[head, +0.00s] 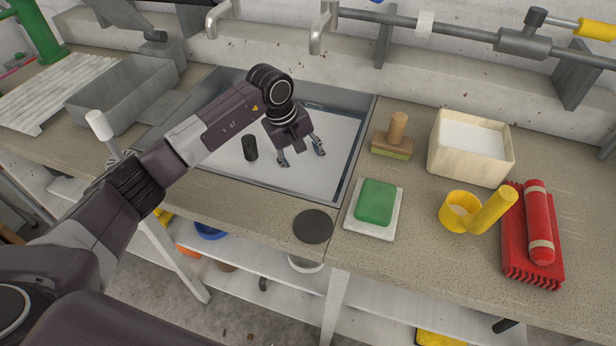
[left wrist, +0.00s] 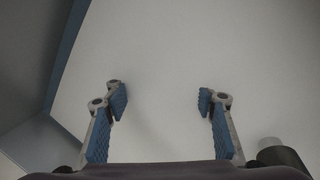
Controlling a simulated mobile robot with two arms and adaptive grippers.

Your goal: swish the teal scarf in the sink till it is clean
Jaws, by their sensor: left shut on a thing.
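The sink (head: 366,130) is a grey metal basin, filled with a smooth, pale, opaque surface (head: 215,180). My left gripper (head: 302,157) reaches down into it, its fingertips at that surface. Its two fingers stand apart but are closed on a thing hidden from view. The left wrist view shows the blue-padded fingers (left wrist: 162,97) over the pale surface, with no cloth visible between them. No teal scarf shows in either view. My right gripper is not in view.
A dark upright cylinder (head: 250,148) stands in the sink beside my gripper. Taps (head: 318,35) hang behind.

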